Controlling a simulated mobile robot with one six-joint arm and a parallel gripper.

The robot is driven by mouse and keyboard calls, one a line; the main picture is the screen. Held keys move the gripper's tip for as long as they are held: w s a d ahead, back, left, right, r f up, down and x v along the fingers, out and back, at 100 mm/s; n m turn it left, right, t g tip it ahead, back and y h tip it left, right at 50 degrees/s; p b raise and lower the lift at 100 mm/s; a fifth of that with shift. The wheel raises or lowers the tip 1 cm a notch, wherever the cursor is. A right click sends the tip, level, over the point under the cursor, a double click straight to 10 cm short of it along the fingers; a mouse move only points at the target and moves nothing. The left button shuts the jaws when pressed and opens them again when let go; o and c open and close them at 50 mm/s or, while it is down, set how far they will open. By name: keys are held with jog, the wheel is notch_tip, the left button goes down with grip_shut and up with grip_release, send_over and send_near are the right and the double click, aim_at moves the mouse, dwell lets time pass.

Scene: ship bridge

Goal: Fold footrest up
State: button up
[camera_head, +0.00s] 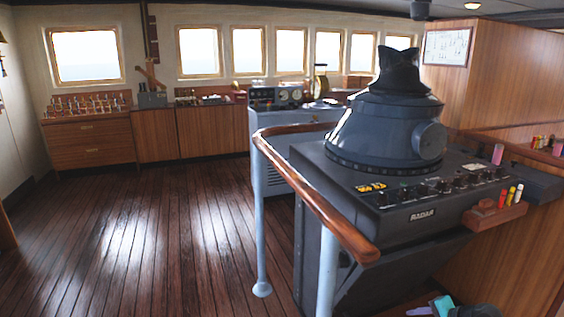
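No footrest can be made out for certain. The grey radar console (335,180) stands at the right, with a hooded viewer (385,125) on top. Below its front edge, a dark sloping panel (395,265) runs down toward the floor; I cannot tell whether a footrest is part of it. The foot of the console is cut off by the bottom edge of the picture.
A wooden handrail (310,190) on pale blue posts (259,230) curves around the console's left side. A small wooden holder (495,215) with coloured markers juts out at right. Teal and dark items (443,305) lie low at the bottom. Plank floor (140,240) at left is clear.

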jog(key=s+a+f+n+g+y+p, duration=0.1)
jog(key=a+f, duration=0.3)
jog(key=a, duration=0.4)
jog(key=s+a+f+n+g+y+p, duration=0.1)
jog(key=a+f+g+p, duration=0.15)
jog(key=a, duration=0.45)
jog(key=s+a+f+n+g+p, duration=0.25)
jog(key=s+a+f, duration=0.6)
jog(key=a, duration=0.45)
jog(key=s+a+f+n+g+h+p, duration=0.1)
jog(key=s+a+f+n+g, duration=0.25)
jog(key=s, duration=0.55)
jog(key=s+d+f+n+g+h+p, duration=0.1)
jog(key=s+n+h, duration=0.4)
jog(key=s, duration=0.9)
jog(key=shift+s+d+f+g+p, duration=0.35)
jog(key=shift+d+f+g, duration=0.5)
jog(key=shift+d+g, duration=0.35)
grip_shut()
